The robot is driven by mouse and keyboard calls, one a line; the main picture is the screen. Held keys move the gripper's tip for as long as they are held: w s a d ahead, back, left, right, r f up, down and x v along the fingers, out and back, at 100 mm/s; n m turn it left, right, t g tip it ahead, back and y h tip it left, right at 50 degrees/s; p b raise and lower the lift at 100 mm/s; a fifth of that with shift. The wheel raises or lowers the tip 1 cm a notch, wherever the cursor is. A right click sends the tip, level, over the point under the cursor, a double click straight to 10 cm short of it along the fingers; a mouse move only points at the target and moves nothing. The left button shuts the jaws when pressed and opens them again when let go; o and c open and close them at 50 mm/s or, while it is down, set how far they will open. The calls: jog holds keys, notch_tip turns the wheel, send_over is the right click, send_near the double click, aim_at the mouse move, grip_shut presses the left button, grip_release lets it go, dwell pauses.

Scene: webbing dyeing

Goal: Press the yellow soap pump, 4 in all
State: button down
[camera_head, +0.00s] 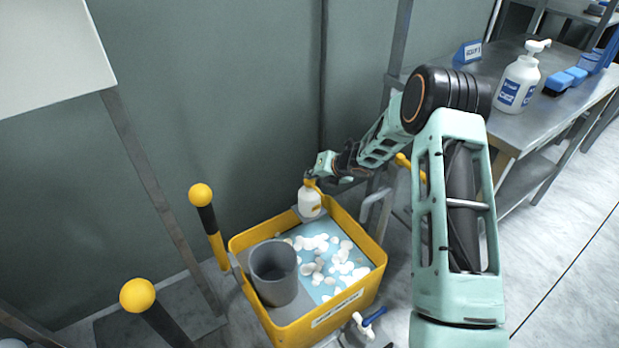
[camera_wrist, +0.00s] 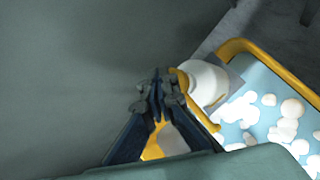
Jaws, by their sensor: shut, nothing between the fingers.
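The soap pump is a white bottle (camera_head: 309,203) with a yellow pump head (camera_head: 310,184), upright at the back rim of the yellow tub. My gripper (camera_head: 314,174) is right above the pump head; contact cannot be told. In the wrist view, my gripper's closed fingertips (camera_wrist: 159,84) overlap the yellow pump head (camera_wrist: 182,79) and hide part of it. The white bottle (camera_wrist: 205,83) shows to the right of the fingers. Nothing is held.
The yellow tub (camera_head: 317,325) holds blue liquid with several white floating pieces and a grey cylinder (camera_head: 274,272). Yellow-knobbed posts (camera_head: 201,195) stand to the left. A grey wall is behind. A metal table (camera_head: 505,125) at right bears a white pump bottle (camera_head: 518,85).

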aim_at(311, 181)
jog(key=shift+s+f, duration=0.1)
jog(key=shift+s, duration=0.05)
jog(key=shift+r+p, duration=1)
jog(key=shift+r, duration=0.35)
notch_tip(311, 181, up, 5)
jog(key=p, duration=0.4)
dwell(1.5)
